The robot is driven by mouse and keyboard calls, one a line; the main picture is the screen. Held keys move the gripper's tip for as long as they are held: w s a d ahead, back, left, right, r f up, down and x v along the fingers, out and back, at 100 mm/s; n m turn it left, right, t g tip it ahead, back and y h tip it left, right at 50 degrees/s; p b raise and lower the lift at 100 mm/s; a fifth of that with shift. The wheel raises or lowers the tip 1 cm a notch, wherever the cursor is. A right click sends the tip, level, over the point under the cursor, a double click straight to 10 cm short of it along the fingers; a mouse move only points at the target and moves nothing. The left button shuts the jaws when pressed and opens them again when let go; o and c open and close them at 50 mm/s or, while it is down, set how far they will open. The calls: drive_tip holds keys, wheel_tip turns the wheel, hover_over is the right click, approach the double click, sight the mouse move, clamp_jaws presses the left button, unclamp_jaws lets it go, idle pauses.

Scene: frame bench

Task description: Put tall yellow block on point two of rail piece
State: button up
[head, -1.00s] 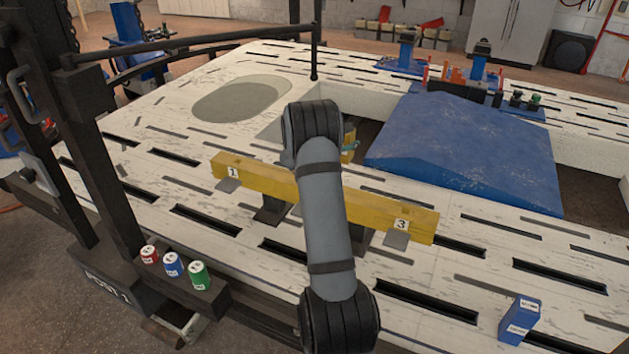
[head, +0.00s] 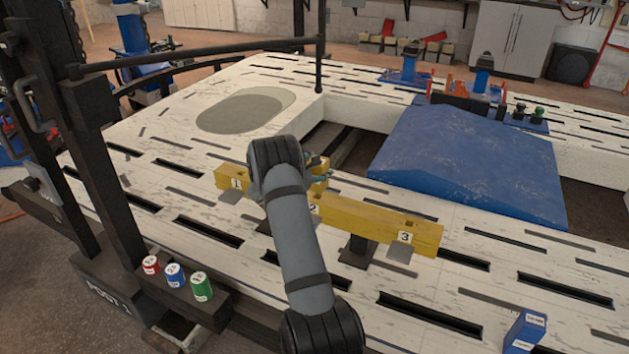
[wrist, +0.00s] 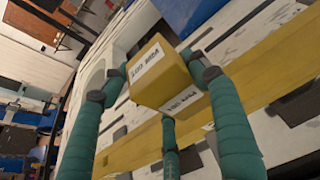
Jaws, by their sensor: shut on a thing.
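The yellow block (wrist: 158,72) is between the teal fingers of my gripper (wrist: 160,85) in the wrist view, with printed labels on two faces. My gripper is shut on it. In the head view my gripper (head: 320,166) is partly hidden behind my arm, beside the rail piece between labels 1 and 2. The rail piece (head: 375,221) is a long yellow beam on dark supports, with points labelled 1, 2 and 3. Label 2 (head: 313,208) shows just right of my arm. The rail piece also shows under the block in the wrist view (wrist: 250,92); I cannot tell whether they touch.
A blue block (head: 526,330) stands at the front right. Red (head: 150,265), blue (head: 175,274) and green (head: 201,286) cylinders stand on the dark ledge at the left. A large blue panel (head: 465,160) lies behind the rail.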

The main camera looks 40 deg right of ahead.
drive_tip(key=shift+f+b, duration=0.3)
drive_tip(key=shift+f, duration=1.35)
drive_tip(key=shift+f, duration=0.2)
drive_tip(key=o, duration=1.4)
drive_tip(key=shift+c, duration=0.2)
drive_tip(key=shift+r, duration=0.2)
drive_tip(key=p+v, duration=0.1)
drive_tip(key=v, duration=1.1)
drive_tip(key=shift+f, duration=0.1)
